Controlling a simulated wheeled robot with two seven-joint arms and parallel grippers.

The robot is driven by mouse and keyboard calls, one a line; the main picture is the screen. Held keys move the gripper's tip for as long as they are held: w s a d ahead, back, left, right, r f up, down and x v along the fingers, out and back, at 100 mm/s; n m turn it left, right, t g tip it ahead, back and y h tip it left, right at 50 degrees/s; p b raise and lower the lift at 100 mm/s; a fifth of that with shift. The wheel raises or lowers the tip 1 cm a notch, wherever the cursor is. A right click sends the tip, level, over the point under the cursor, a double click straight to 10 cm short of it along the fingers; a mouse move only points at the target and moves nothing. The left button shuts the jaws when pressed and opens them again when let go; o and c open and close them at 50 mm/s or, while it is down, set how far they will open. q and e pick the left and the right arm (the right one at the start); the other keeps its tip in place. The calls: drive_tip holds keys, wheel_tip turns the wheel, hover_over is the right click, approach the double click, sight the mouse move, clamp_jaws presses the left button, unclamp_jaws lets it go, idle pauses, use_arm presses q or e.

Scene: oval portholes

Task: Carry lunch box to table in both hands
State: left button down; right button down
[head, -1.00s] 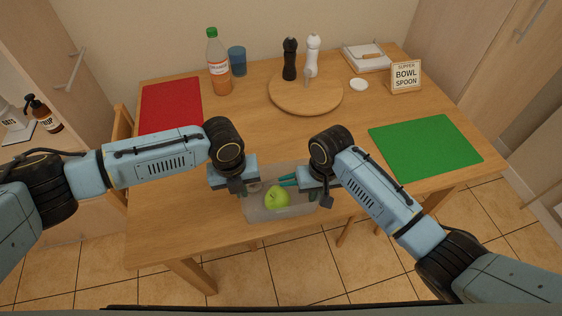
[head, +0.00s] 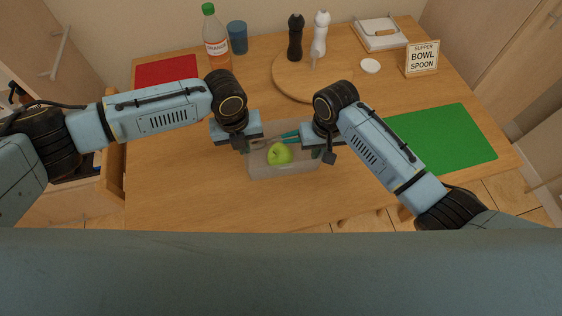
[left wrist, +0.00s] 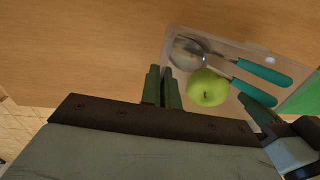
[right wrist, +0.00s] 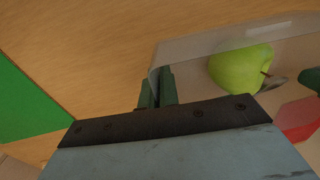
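The lunch box is a clear, open container (head: 262,171). A green apple (head: 280,154) lies in it, and the left wrist view shows a spoon and another utensil with teal handles (left wrist: 264,70). My left gripper (head: 242,147) is at the box's left side; in the left wrist view its fingers (left wrist: 162,85) are closed together on the wall. My right gripper (head: 325,152) is at the right side; its fingers (right wrist: 156,88) pinch that wall. The box is over the table's front part (head: 185,190). I cannot tell whether it touches the wood.
A round wooden board (head: 290,88) with black and white mills stands behind the box. A green mat (head: 445,135) lies right, a red mat (head: 165,70) back left. A bottle (head: 216,45), a blue cup (head: 237,38) and a sign (head: 422,58) stand further back. Front-left wood is clear.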

use_arm(q)
drive_tip(key=shift+f, duration=0.15)
use_arm(e)
drive_tip(key=shift+f, duration=0.15)
